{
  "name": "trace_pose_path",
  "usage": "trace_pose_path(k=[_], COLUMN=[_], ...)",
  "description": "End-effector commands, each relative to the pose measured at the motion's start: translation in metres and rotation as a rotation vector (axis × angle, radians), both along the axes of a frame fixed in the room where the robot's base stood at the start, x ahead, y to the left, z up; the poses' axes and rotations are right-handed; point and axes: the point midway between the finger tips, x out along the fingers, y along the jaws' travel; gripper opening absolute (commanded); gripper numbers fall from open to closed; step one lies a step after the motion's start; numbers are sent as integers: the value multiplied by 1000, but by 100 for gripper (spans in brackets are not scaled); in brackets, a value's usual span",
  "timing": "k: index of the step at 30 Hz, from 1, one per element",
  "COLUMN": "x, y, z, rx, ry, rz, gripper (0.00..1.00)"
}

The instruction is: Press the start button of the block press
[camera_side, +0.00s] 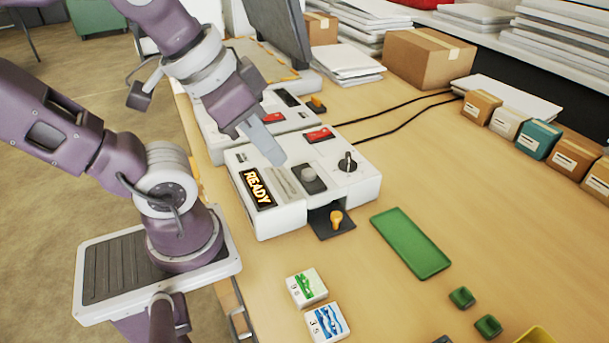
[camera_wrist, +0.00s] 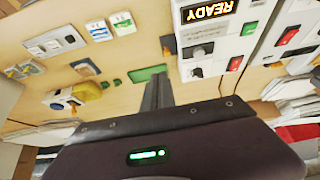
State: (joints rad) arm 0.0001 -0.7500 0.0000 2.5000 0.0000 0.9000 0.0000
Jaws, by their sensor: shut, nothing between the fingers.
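The block press (camera_side: 268,222) is a white box with a lit READY display (camera_side: 258,187). On its top are a round grey button (camera_side: 308,175) on a dark plate, a black knob (camera_side: 347,162) and a red switch (camera_side: 320,134). The wrist view also shows a green rectangular control (camera_wrist: 249,28) beside the red one; my gripper hides that area in the side view. No label tells which control is start. My gripper (camera_side: 276,158) is shut and empty, its tip appearing above the press top. Its fingers (camera_wrist: 157,90) also show in the wrist view. Contact cannot be told.
A second white machine (camera_side: 222,135) stands behind the press. An orange peg (camera_side: 336,219) stands on a dark plate at the press front. A green tray (camera_side: 411,243) and two printed blocks (camera_side: 306,287) lie nearby. Black cables (camera_side: 400,118) and cartons (camera_side: 428,58) are at the back.

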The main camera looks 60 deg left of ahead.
Motion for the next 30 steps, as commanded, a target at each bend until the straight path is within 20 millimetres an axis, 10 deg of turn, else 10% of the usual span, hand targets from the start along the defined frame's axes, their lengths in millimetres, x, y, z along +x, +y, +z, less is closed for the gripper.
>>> trace_pose_path(k=[11,16,30], x=[1,19,85], y=[1,18,201], z=[0,4,-18], rx=[-7,-189,-983], ry=[6,191,953], rz=[10,312,1944], gripper=[0,0,0])
